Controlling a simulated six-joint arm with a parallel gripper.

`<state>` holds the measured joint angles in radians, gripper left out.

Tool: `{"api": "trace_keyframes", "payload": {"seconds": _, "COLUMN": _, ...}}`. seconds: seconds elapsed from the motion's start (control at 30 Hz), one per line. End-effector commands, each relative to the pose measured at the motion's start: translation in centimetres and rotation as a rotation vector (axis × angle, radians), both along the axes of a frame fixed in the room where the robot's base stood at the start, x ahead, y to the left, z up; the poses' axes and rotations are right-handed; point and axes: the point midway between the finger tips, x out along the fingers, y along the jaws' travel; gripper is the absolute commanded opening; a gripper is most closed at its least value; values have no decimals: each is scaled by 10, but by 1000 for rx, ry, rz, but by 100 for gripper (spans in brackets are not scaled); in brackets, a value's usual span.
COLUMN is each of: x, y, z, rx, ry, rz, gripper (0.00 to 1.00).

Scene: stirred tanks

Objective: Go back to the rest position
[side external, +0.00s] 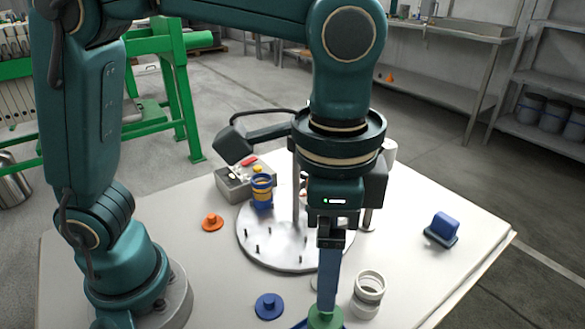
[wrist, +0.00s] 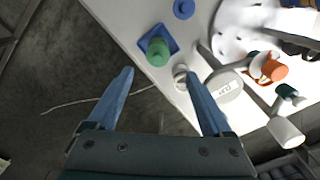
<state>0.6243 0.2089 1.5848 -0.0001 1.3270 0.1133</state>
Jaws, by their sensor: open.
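My gripper (side external: 327,300) points down over the near part of the table in the side view, with its blue fingers seen nearly edge-on. In the wrist view my gripper (wrist: 159,75) has its two blue fingers wide apart with nothing between them. A green knobbed part (side external: 325,319) shows just under the fingertips, cut by the lower picture edge. In the wrist view the green part (wrist: 157,50) sits on a blue square base (wrist: 171,34), beyond the fingertips. Whether a finger touches it cannot be told.
A white ringed cylinder (side external: 368,293) stands close right of my gripper. A blue knobbed disc (side external: 268,306) and an orange one (side external: 212,222) lie left. Behind are a round pegged plate (side external: 262,247), a blue-and-yellow stack (side external: 262,190) and a button box (side external: 235,186). A blue block (side external: 444,226) sits right.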

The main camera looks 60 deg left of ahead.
Motion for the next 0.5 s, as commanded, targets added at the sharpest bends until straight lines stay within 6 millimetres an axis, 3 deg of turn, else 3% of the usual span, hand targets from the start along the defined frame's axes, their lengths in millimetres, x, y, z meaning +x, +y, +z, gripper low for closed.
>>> {"api": "trace_keyframes", "payload": {"seconds": 0.2, "x": -5, "y": 31, "z": 22, "rx": -64, "ry": -83, "rz": 210, "gripper": 84}}
{"api": "trace_keyframes", "payload": {"seconds": 0.5, "x": -16, "y": 106, "z": 21, "rx": -147, "ry": -274, "rz": 502, "gripper": 84}}
